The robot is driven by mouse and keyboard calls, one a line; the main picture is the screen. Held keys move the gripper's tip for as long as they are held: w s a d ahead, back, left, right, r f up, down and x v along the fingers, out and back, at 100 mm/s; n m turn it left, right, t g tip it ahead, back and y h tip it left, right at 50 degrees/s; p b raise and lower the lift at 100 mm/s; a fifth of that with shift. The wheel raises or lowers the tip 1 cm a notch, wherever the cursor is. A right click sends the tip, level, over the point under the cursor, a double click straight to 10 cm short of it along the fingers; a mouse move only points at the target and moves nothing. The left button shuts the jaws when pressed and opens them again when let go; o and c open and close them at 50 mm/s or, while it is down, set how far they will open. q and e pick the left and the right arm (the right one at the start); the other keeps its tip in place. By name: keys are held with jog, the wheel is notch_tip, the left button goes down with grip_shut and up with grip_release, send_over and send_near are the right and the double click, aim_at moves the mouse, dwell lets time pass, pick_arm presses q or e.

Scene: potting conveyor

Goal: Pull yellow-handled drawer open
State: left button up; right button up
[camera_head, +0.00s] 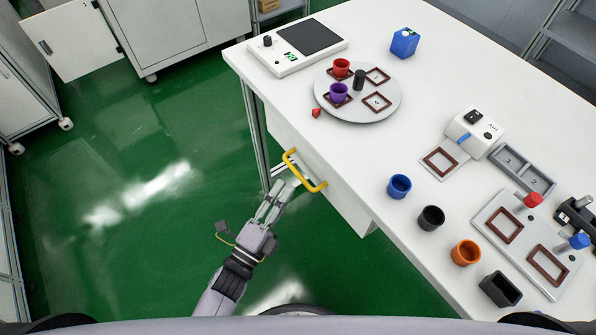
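The yellow handle (304,171) is a bent bar on the white drawer front (342,198), below the left edge of the white table. I see no gap showing the drawer pulled out. My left gripper (288,186) reaches up from below, with its fingertips at the handle's middle. The fingertips are small and overlap the handle in the picture, so I cannot tell whether they close on it or only lie beside it. My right gripper is not in view.
On the white table (400,148) stand a round turntable (334,110) with red and purple cups, a scale (298,46), a blue box (405,42) and several loose cups along the near edge. Green floor (150,235) left of the drawer is clear.

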aim_at(298, 172)
pick_arm(q)
jog(key=x, duration=0.7)
jog(key=shift+c, duration=0.6)
grip_shut()
jog(key=shift+s+a+f, duration=0.1)
